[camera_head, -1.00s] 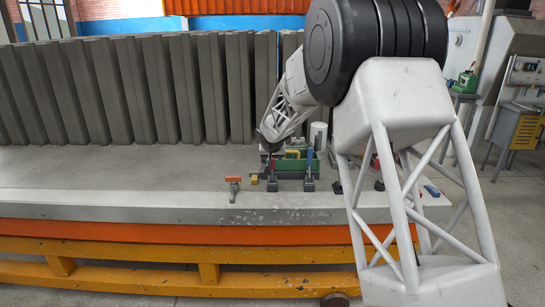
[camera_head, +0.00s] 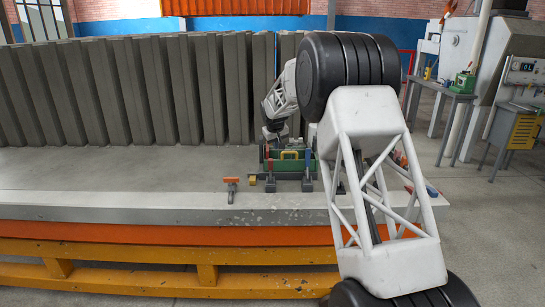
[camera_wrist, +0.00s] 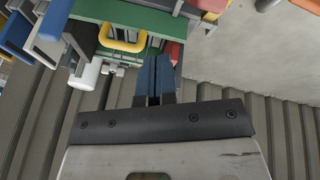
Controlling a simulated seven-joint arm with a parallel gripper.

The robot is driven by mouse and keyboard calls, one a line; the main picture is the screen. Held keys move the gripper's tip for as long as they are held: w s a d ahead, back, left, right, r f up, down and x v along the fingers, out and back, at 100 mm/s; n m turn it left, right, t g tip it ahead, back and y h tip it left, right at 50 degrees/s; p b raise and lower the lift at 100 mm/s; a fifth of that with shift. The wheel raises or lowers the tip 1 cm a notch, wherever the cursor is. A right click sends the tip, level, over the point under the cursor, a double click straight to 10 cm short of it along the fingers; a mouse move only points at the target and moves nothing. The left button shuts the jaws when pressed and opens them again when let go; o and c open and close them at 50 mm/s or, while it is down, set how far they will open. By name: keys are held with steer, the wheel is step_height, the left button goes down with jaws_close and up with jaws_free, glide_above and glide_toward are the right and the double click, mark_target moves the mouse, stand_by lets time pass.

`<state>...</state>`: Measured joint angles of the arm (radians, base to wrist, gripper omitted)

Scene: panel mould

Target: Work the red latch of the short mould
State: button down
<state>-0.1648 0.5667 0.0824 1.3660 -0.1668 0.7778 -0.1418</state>
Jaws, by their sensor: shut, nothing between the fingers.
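The green mould (camera_head: 300,166) stands on the pale bench with a yellow handle (camera_head: 289,154) on top. It fills the upper part of the wrist view (camera_wrist: 140,14), its yellow handle (camera_wrist: 122,40) left of the fingers. My gripper (camera_head: 273,139) is behind the mould's left part, at about its top height. In the wrist view its two blue fingertips (camera_wrist: 153,62) are together and empty. A red piece (camera_wrist: 175,52), perhaps the red latch, is just right of them; I cannot tell if they touch. Another red part (camera_wrist: 210,5) shows at the top edge.
Blue handles (camera_wrist: 52,18) and a white cylinder (camera_wrist: 86,74) lie left of the fingers. Grey upright panels (camera_head: 135,90) stand close behind the mould. The bench (camera_head: 100,180) is clear to the left.

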steer(key=w+d+r+n+g+y, duration=0.1)
steer(key=w+r+n+g+y, duration=0.3)
steer(key=n, duration=1)
steer(key=w+r+g, duration=0.2)
steer(key=g, duration=0.2)
steer(key=shift+w+d, duration=0.2)
steer(key=shift+d, duration=0.05)
steer(key=shift+s+f, duration=0.1)
steer(key=shift+f, duration=0.1)
glide_above(271, 170)
steer(key=w, duration=0.2)
steer(key=f, duration=1)
steer(key=shift+s+d, duration=0.2)
steer(key=shift+d, duration=0.1)
steer(key=shift+s+f, duration=0.5)
steer(key=shift+s, duration=0.2)
steer(key=shift+s, duration=0.15)
